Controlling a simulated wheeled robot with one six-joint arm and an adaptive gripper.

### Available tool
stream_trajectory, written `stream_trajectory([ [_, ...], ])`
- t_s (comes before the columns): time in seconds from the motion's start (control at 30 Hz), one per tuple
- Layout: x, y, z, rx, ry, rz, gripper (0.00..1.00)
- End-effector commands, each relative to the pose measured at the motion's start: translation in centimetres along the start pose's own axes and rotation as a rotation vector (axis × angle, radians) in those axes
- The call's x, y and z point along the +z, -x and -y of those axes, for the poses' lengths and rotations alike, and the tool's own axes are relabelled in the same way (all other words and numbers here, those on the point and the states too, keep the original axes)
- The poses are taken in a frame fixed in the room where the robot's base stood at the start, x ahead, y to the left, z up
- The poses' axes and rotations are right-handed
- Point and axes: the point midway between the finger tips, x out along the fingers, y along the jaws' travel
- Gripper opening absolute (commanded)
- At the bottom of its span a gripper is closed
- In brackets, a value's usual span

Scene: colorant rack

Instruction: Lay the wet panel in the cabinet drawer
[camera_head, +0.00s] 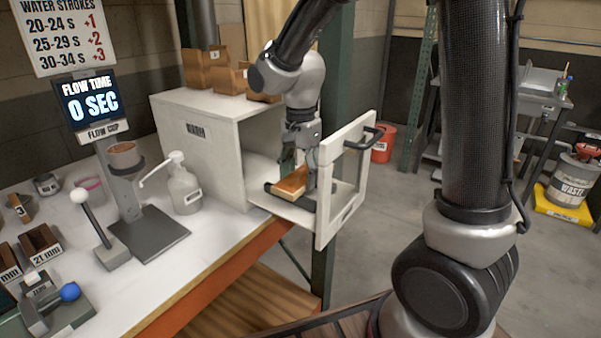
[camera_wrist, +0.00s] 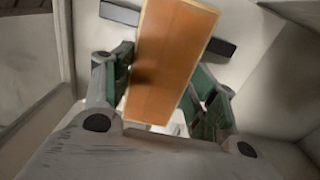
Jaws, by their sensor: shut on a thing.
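The wet panel (camera_head: 291,182) is a flat orange-brown board with a pale edge. It is over the tray of the pulled-out cabinet drawer (camera_head: 335,214), behind its framed front with a dark handle. My gripper (camera_head: 300,157) reaches down into the drawer from above and is shut on the panel. In the wrist view, the panel (camera_wrist: 168,65) sits between the green pads of my gripper (camera_wrist: 162,88), slightly tilted, with dark bars (camera_wrist: 222,47) on the drawer floor behind it. I cannot tell whether the panel touches the bars.
The floor right of the drawer is clear up to a red bucket (camera_head: 383,145).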

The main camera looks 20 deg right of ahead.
Motion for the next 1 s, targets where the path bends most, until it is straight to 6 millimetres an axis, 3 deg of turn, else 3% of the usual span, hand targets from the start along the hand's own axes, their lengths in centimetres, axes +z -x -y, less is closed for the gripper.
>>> stream_trajectory([
  [0.1,0.0,-0.2,0.0,0.001,0.0,0.0,0.32],
  [0.13,0.0,-0.3,0.0,0.001,0.0,0.0,0.59],
  [0.23,0.0,-0.2,0.0,0.0,0.0,0.0,0.78],
  [0.67,0.0,0.4,0.1,-0.003,0.0,-0.001,0.79],
  [0.77,0.0,1.8,0.1,-0.005,0.0,-0.001,0.79],
  [1.0,0.0,7.3,0.1,-0.006,0.0,-0.001,0.79],
])
